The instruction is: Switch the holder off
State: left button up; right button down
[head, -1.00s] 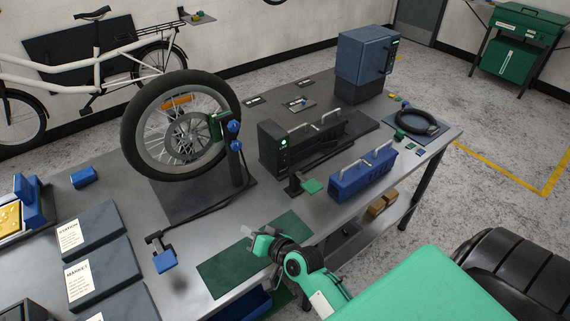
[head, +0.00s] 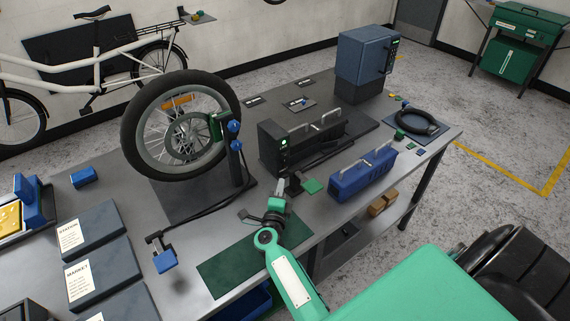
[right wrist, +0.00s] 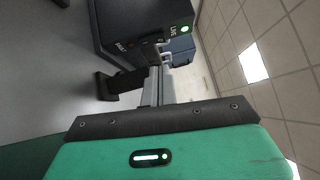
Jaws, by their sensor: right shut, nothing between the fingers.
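A long black unit (head: 270,148) with bare metal handles stands on the workbench, with a lit green light (head: 283,142) on its end panel. I cannot tell for sure that it is the holder. In the right wrist view the dark unit (right wrist: 118,22) shows white lettering and a round lit green light (right wrist: 185,29). My right gripper (head: 281,186) is low in front of that panel, shut and empty. Its fingers (right wrist: 160,78) point towards the panel; contact is not clear. A green paddle (head: 312,186) on a black mount is just right of the gripper. My left gripper is not in view.
A blue case (head: 350,181) with handles stands right of the black unit. A wheel (head: 131,145) in a stand with blue knobs is to the left. A green mat (head: 235,270) lies under my right arm. A blue-grey cabinet (head: 358,65) stands at the back.

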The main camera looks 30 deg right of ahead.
aim_at(286, 155)
jog(key=b+x, duration=0.2)
jog(key=x, duration=0.8)
jog(key=shift+f, duration=0.1)
jog(key=shift+w+r+p, duration=0.2)
jog(key=shift+r+p, duration=0.2)
jog(key=shift+p, duration=0.45)
jog(key=shift+f, duration=0.25)
